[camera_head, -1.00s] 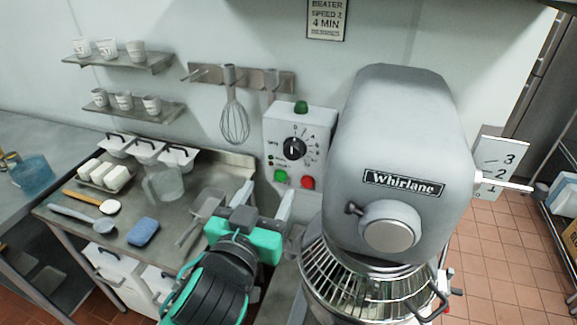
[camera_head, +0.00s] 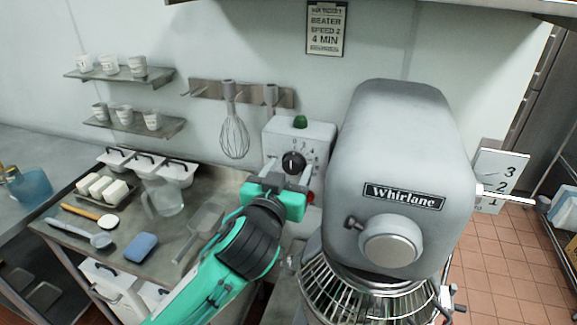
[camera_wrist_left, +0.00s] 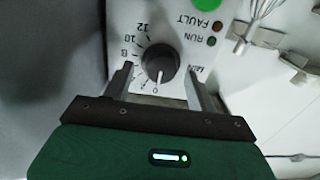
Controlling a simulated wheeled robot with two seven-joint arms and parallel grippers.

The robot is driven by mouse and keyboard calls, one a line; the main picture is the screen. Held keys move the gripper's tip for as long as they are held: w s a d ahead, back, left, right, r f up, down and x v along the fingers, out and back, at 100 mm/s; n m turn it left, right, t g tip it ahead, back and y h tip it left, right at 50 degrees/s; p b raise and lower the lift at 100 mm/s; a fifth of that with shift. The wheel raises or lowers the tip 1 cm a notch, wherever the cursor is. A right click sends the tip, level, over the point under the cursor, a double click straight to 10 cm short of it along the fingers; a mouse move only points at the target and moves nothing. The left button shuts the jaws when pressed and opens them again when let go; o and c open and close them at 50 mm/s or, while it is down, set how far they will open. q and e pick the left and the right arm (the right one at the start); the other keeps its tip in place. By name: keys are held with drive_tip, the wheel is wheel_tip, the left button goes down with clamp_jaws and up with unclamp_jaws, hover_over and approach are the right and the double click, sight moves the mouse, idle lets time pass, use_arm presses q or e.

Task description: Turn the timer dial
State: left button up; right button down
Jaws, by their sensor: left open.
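The black timer dial (camera_head: 293,161) sits on the light grey control box (camera_head: 326,133) left of the mixer. In the left wrist view the dial (camera_wrist_left: 161,63) shows a white pointer line aimed toward the gripper, with the numbered scale around it. My left gripper (camera_head: 289,170) is open in front of the box. In the left wrist view its fingers (camera_wrist_left: 158,82) stand on either side of the dial's near edge; whether they touch it I cannot tell. In the head view the gripper hides the lower part of the box. My right gripper is not in view.
The large grey mixer (camera_head: 405,140) with its wire bowl guard (camera_head: 365,290) stands close right of the arm. A whisk (camera_head: 235,135) hangs on the wall rack. The steel table (camera_head: 110,245) at left holds tubs, a jug and a blue sponge (camera_head: 141,246).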

use_arm(q)
drive_tip(key=shift+w, duration=0.2)
drive_tip(key=c, duration=1)
